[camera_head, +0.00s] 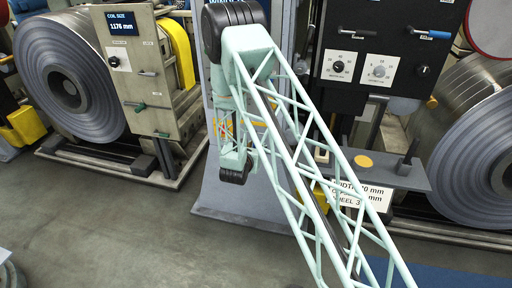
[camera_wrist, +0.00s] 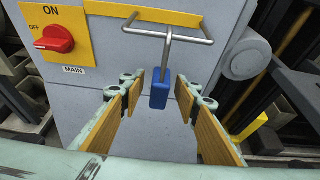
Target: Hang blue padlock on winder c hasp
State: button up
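The blue padlock (camera_wrist: 159,93) shows in the wrist view, below a grey metal bar (camera_wrist: 178,38) that stands out from a grey cabinet. A thin upright metal piece joins the padlock's top to this bar; I cannot tell whether it is the shackle. My gripper (camera_wrist: 160,82) is open, with one tan-padded finger to the left of the padlock and one to the right. Gaps show on both sides, so neither finger appears to grip it. In the head view my arm hides the gripper and padlock. I cannot identify the winder c hasp.
The cabinet carries a yellow plate with a red switch (camera_wrist: 54,39) marked ON, OFF and MAIN. A round grey boss (camera_wrist: 240,62) juts out at its right. In the head view steel coils (camera_head: 69,77) stand left and right, with control panels (camera_head: 150,75) between.

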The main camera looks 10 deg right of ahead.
jog(key=v, duration=1.2)
dwell(0.4)
jog(key=shift+f, duration=0.1)
